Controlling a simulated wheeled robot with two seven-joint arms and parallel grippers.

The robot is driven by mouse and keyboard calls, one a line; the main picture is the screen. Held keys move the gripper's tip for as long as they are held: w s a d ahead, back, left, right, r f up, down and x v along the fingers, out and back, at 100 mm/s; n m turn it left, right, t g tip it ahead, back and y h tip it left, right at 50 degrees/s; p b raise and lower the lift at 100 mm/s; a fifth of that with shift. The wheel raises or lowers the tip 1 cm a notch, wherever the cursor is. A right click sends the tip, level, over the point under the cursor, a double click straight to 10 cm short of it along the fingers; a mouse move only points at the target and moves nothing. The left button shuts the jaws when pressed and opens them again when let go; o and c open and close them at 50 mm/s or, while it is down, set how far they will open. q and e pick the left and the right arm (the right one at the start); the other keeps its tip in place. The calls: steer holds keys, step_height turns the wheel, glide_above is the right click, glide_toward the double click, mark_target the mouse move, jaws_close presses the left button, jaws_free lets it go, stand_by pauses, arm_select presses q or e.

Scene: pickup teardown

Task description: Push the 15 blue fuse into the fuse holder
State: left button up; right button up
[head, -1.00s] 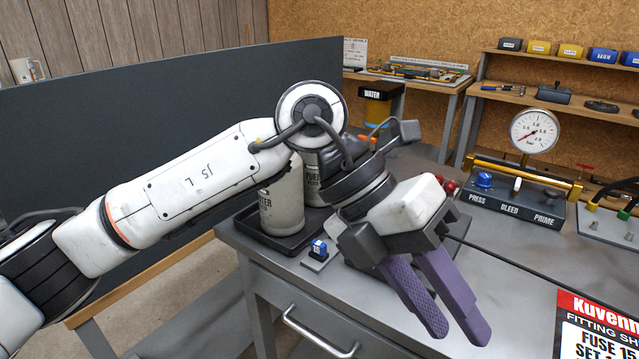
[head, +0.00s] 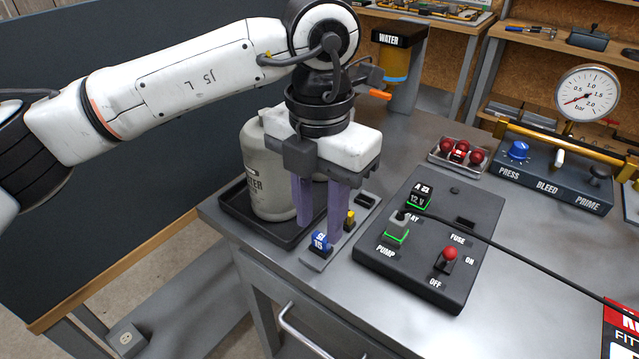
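The blue fuse (head: 320,243), marked 15, stands upright in a small grey fuse rack (head: 316,262) near the bench's front left edge. My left gripper (head: 320,240) points down over the rack, its purple fingers apart. The fingertips are close to the blue fuse, one on each side in the picture; I cannot tell whether they touch it. The fuse holder (head: 465,223) is a dark slot beside the FUSE label on the black control box (head: 440,275), and it looks empty. My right gripper is not in view.
A yellow fuse (head: 350,219) stands in the rack close behind one finger. A grey water canister (head: 266,170) stands in a black tray (head: 236,204) just left of the gripper. A black cable crosses the control box, which has a red-knobbed switch (head: 449,256).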

mark_target(319, 238)
arm_select(q)
step_height(319, 238, down, 2)
steer(key=shift+f, duration=0.6)
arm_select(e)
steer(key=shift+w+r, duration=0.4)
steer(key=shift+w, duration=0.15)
arm_select(q)
jaws_close()
steer(key=shift+c, duration=2)
jaws_free()
jaws_close()
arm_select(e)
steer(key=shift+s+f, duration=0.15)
arm_select(q)
steer(key=shift+r, duration=0.25)
steer(key=shift+r+p, duration=0.55)
steer(key=shift+r, duration=0.2)
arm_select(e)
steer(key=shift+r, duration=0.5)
